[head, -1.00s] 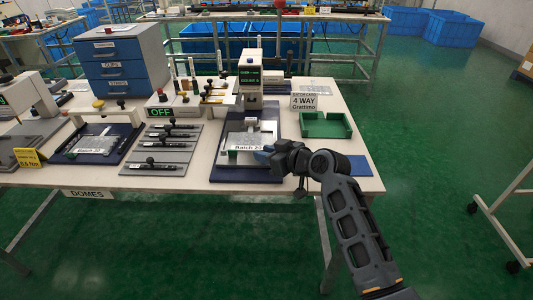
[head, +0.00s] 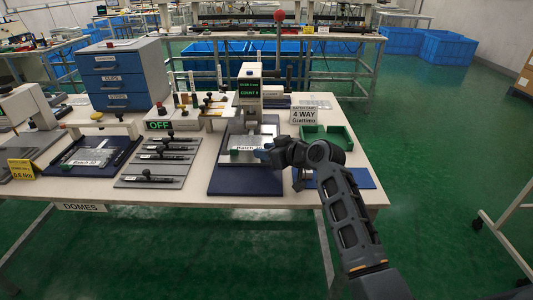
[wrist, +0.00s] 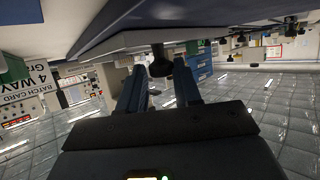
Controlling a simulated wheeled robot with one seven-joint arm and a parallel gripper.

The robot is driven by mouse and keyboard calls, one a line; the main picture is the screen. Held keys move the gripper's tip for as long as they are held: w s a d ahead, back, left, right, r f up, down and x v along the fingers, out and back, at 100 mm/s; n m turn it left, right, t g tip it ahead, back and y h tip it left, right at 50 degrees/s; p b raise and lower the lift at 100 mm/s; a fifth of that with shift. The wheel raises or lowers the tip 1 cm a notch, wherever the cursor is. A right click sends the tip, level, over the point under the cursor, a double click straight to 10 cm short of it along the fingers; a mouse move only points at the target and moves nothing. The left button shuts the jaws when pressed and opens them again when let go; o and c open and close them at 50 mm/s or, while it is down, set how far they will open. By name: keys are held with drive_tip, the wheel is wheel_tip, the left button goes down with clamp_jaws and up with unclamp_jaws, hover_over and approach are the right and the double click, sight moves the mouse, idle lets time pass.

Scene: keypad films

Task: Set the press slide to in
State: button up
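The press (head: 249,94) stands near the middle of the table, with a lit display on its head. In the wrist view a dark round knob (wrist: 160,62) sits between the fingertips of my gripper (wrist: 161,75). The slide's far end is partly hidden under the press.
A green tray (head: 327,138) and a "4 WAY" sign (head: 304,116) stand right of the press. A grey plate (head: 160,158) with several black-knobbed bars lies left. A blue drawer unit (head: 122,76) is at the back left.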

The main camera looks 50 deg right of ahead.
drive_tip(key=o, duration=0.3)
drive_tip(key=shift+d, duration=0.1)
drive_tip(key=v, duration=0.8)
drive_tip(key=shift+f, duration=0.1)
idle(0.4)
